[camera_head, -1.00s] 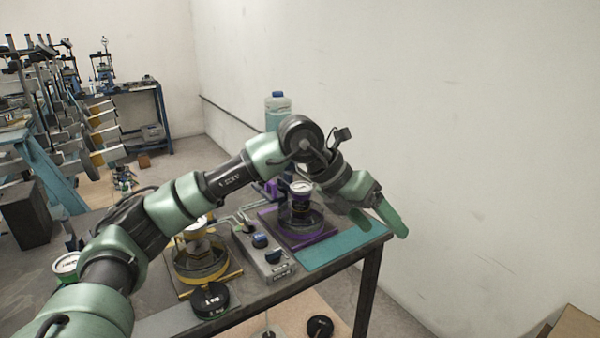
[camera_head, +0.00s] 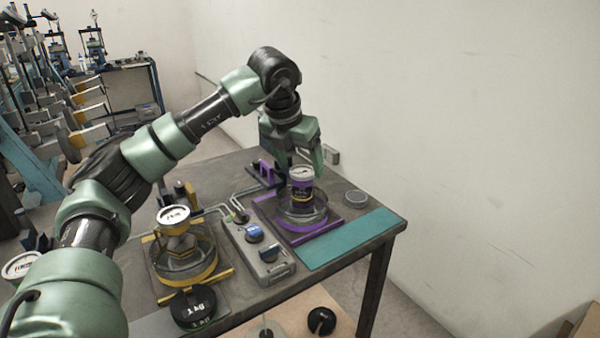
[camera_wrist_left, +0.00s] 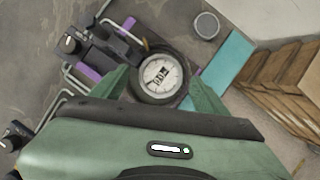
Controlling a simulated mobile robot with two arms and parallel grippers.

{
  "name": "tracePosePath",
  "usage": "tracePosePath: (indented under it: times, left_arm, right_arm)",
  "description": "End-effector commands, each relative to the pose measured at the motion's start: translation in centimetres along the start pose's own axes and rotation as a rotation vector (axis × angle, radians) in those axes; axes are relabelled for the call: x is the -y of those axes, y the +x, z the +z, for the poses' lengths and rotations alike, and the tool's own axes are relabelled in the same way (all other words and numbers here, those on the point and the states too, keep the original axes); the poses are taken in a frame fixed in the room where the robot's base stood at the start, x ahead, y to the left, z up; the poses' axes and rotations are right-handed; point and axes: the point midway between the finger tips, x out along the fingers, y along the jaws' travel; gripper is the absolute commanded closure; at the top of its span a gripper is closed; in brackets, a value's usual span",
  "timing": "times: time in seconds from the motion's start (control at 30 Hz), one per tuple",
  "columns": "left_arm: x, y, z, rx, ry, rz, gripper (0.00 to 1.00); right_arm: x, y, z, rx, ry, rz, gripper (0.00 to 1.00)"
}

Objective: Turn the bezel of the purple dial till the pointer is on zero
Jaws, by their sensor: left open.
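The purple dial (camera_head: 302,190) stands upright on a purple-edged base at the table's back right, its white face tilted up. In the left wrist view the dial's round face (camera_wrist_left: 158,77) shows dark markings and a grey rim; where its pointer stands is too small to tell. My left gripper (camera_head: 299,158) points down at the dial's top from just behind it in the head view. In the left wrist view its green fingers (camera_wrist_left: 160,86) are open, one on each side of the dial face. Whether they touch the bezel I cannot tell. My right gripper is not in view.
A yellow dial (camera_head: 174,216) on a yellow base stands to the left, with a control box (camera_head: 258,250) between. A teal mat (camera_head: 350,240) lies bare at the right front. A small grey disc (camera_head: 356,198) lies right of the purple dial. A black weight (camera_head: 193,310) is in front.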

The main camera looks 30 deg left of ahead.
Motion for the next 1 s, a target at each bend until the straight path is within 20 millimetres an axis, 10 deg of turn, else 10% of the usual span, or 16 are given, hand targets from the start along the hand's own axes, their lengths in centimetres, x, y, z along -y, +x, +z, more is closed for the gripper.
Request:
tracePosePath:
  times: [0.3,0.53,1.0]
  left_arm:
    - [0.0,0.7,0.0,0.0,0.0,0.0,0.25]
    - [0.0,0.7,0.0,0.0,0.001,0.0,0.88]
    - [-0.1,0.6,0.1,0.002,0.098,-0.04,0.88]
  right_arm:
    - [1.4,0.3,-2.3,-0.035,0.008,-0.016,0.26]
    - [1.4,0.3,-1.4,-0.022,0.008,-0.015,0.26]
    - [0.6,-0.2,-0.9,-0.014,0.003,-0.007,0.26]
